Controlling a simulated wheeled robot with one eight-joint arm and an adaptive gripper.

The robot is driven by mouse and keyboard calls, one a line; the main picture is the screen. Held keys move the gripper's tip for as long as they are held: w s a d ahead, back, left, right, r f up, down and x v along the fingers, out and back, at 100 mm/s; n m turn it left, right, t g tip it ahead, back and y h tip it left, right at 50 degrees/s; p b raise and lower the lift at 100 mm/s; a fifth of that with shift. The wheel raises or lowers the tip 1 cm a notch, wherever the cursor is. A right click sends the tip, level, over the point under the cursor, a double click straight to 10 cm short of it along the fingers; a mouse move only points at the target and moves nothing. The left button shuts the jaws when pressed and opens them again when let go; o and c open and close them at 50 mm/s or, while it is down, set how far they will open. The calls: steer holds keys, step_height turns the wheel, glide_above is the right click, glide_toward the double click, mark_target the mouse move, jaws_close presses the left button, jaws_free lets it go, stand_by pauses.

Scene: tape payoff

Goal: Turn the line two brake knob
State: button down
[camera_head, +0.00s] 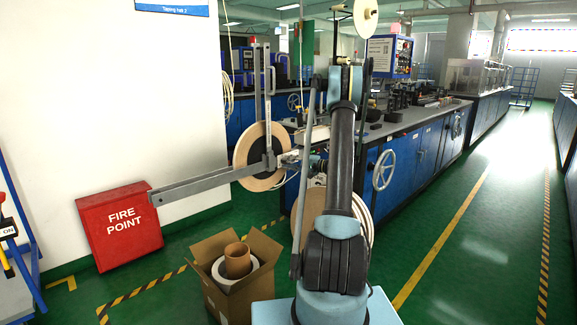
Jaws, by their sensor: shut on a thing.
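A tape payoff stand with grey metal bars (192,186) holds a tan tape reel (248,150) on edge at the left of my arm. My gripper (287,158) is at the right side of this reel, level with its hub. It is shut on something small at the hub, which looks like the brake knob. The knob itself is mostly hidden by the fingers and too small to make out. My arm stands in front and covers part of the area to the right.
A blue machine bench (408,150) with a handwheel (383,170) runs along the right. An open cardboard box (222,295) stands on the floor below the reel. A red fire point box (120,225) is at the left wall. The green aisle at right is clear.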

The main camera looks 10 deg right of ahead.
steer(key=m, duration=0.1)
steer(key=m+t+y, duration=0.1)
steer(key=m, duration=0.1)
steer(key=shift+d+f, duration=0.1)
steer(key=shift+f, duration=0.2)
steer(key=shift+f+m+t+y, duration=0.1)
steer(key=shift+m+t+y, duration=0.2)
steer(key=shift+m, duration=0.8)
steer(key=shift+f+m+t+y, duration=0.15)
steer(key=shift+m+t, duration=0.25)
steer(key=shift+m, duration=0.7)
steer(key=shift+s+a+r, duration=0.1)
steer(key=shift+a, duration=0.1)
steer(key=c, duration=1.4)
jaws_free()
steer(key=shift+o, duration=0.2)
steer(key=shift+d, duration=0.1)
